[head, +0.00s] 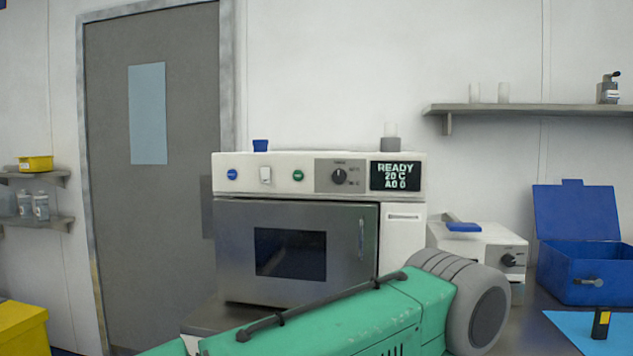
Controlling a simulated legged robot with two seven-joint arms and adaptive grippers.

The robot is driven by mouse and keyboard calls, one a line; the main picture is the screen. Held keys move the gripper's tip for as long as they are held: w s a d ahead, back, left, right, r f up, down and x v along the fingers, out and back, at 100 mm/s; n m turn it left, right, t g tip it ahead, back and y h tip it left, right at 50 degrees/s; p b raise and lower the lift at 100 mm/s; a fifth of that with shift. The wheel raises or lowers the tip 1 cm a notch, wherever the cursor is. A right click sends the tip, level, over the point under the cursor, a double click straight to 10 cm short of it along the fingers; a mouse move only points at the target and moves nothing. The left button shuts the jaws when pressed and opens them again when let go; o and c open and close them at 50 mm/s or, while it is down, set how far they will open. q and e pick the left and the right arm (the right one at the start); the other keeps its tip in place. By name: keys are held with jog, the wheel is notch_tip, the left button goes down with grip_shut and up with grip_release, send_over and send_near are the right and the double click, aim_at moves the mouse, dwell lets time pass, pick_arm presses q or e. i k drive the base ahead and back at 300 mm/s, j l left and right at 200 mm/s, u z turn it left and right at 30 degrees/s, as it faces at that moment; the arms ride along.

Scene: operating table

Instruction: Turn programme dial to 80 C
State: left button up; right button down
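The programme dial (339,176) is a small black round knob on a grey plate on the machine's upper front panel. Small labels stand to its right, too small to read, and I cannot tell its exact setting. The display (395,176) right of the dial reads READY, 20 C and A0 0. The white machine (403,240) has a closed grey door (345,225) with a dark window. Neither of my grippers is in view. A green arm link of mine with a grey joint crosses the lower foreground and hides the machine's lower right part.
A blue button (232,174), a white switch (265,174) and a green button (298,175) sit left of the dial. A smaller white device (480,244) and an open blue box (584,274) stand to the right. The space before the dial is clear.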

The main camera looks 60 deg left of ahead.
aim_at(339, 175)
jog(key=u, duration=1.95)
